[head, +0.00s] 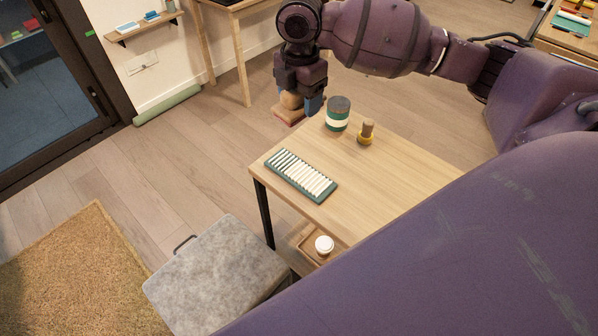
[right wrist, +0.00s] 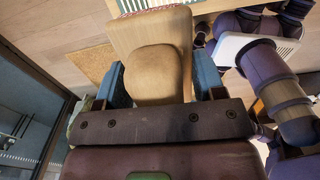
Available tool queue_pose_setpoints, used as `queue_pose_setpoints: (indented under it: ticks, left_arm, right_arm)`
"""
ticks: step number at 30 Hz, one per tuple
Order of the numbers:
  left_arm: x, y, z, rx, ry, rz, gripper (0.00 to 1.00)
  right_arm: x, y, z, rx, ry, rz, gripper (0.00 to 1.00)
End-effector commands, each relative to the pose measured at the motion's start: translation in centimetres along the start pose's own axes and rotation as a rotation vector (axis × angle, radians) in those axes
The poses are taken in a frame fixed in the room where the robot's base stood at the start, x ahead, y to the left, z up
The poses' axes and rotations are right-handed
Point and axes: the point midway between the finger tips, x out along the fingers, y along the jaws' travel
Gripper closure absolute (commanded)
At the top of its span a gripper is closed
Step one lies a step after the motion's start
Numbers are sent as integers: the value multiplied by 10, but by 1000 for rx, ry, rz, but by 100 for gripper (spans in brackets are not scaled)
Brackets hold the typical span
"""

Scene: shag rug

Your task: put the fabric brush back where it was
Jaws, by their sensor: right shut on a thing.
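The fabric brush (head: 289,115) has a tan rounded handle and a flat block with a reddish underside. My right gripper (head: 297,100) is shut on its handle and holds it just beyond the far left edge of the small wooden table (head: 400,172). In the right wrist view the brush (right wrist: 158,72) sits between the two blue fingers of the gripper (right wrist: 160,82), its wide block facing away. My left gripper is not in view.
A lidded cup (head: 324,244) stands below. A grey ottoman (head: 215,270) is nearby. A wall shelf (head: 147,27) holds small items.

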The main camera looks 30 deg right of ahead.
Motion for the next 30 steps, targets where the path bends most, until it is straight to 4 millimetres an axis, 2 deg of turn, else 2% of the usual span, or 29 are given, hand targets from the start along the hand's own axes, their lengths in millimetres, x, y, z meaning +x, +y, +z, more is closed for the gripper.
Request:
queue_pose_setpoints:
  ticks: [5, 15, 21, 25, 30]
  left_arm:
    - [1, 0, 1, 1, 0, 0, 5]
    - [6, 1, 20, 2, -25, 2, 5]
    - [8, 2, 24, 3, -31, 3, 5]
    - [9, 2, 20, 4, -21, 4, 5]
    - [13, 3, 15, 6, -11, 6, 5]
  right_arm:
    - [9, -1, 2, -42, 1, -1, 71]
    - [82, -1, 2, -41, 2, -4, 71]
    - [122, -1, 2, -41, 2, -4, 71]
    - [139, -1, 2, -41, 1, -3, 71]
    - [146, 0, 2, -40, 0, 1, 71]
